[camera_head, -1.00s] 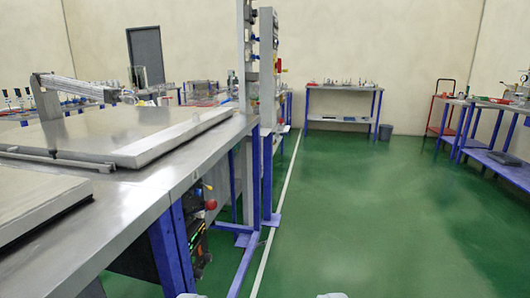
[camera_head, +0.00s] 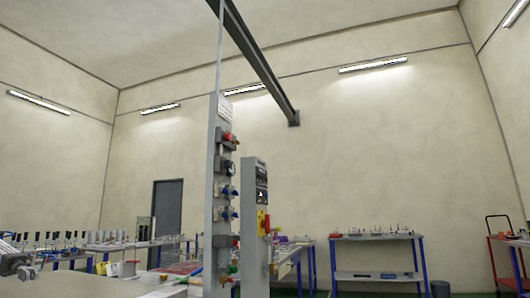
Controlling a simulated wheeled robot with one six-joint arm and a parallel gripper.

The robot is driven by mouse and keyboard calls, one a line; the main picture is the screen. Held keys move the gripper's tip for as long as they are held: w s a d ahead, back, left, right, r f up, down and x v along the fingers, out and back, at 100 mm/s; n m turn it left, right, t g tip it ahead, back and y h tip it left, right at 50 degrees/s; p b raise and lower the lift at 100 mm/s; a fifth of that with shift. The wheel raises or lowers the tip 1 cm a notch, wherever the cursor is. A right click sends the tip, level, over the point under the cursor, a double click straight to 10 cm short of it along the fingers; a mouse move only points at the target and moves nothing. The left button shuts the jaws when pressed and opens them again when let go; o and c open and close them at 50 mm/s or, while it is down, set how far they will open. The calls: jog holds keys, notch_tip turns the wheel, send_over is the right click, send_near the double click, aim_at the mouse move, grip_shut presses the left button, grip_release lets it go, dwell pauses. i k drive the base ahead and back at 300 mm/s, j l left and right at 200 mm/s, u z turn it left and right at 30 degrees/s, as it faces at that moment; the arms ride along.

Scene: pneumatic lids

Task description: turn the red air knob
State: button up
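A tall grey post (camera_head: 215,170) stands near the middle of the view and carries a column of blue and grey fittings. A small red part (camera_head: 228,137) sits near its top. Beside it stands a shorter grey panel (camera_head: 255,185) with a red handle-like part (camera_head: 267,224) on a yellow piece. I cannot tell which of these red parts, if any, is the air knob. The red round knob under the table edge seen earlier is out of view.
A grey table top (camera_head: 150,290) fills the bottom left. Several benches with small equipment line the back and left, one bench (camera_head: 375,240) at the back right. A red cart (camera_head: 503,262) stands at the far right. An overhead beam (camera_head: 255,60) runs above the post.

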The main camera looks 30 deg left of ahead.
aim_at(227, 137)
jog(key=i+u, duration=0.25)
jog(key=i, duration=0.2)
jog(key=i+l+u, duration=0.2)
jog(key=i, duration=0.2)
jog(key=i+l+u, duration=0.25)
jog(key=i, duration=0.15)
jog(key=i+l+u, duration=0.2)
jog(key=i, duration=0.2)
